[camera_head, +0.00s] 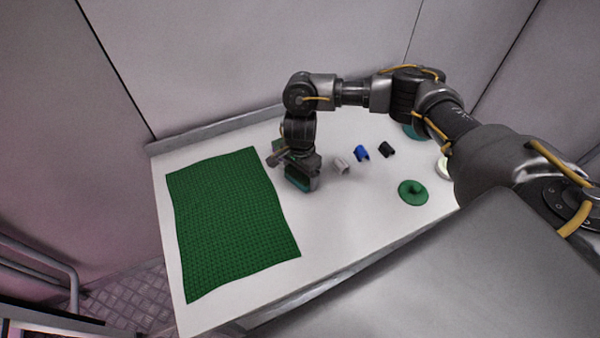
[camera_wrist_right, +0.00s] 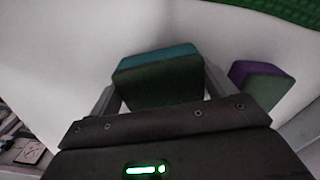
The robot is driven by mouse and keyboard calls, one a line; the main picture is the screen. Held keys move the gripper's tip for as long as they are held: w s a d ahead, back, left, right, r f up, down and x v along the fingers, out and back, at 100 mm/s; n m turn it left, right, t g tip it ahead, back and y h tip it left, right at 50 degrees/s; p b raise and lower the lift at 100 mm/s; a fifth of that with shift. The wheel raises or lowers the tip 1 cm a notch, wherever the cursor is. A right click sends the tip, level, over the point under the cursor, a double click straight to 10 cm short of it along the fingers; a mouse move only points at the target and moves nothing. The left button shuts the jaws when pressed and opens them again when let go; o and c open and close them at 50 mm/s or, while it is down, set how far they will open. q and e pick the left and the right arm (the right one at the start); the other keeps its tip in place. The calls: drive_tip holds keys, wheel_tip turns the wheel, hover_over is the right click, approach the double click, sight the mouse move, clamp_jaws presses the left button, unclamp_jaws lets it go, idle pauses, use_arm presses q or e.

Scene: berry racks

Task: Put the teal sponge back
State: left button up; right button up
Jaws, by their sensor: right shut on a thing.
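The teal sponge (camera_wrist_right: 158,58) has a teal layer and a dark green layer. In the right wrist view it sits between the two fingers of my right gripper, which is shut on it. In the head view my right gripper (camera_head: 300,176) points down over the white table, just right of the green mat, and a sliver of the sponge (camera_head: 297,184) shows under it. I cannot tell whether the sponge touches the table. A purple and green sponge (camera_wrist_right: 262,78) lies close beside the right finger in the wrist view. My left gripper is out of view.
A green woven mat (camera_head: 225,220) covers the left of the table (camera_head: 330,225). Grey (camera_head: 341,165), blue (camera_head: 361,153) and black (camera_head: 386,149) clip-like pieces lie to the right of the gripper. A green round lid-like piece (camera_head: 412,192) lies further right. The table front is clear.

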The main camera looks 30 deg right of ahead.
sight(300, 172)
drive_tip(key=o, duration=0.9)
drive_tip(key=shift+f, duration=0.1)
drive_tip(key=shift+r+p, duration=0.3)
drive_tip(key=shift+w+r, duration=0.1)
drive_tip(key=shift+r, duration=0.2)
wheel_tip(300, 172, up, 11)
drive_tip(key=shift+r+b, duration=0.1)
drive_tip(key=shift+b, duration=0.6)
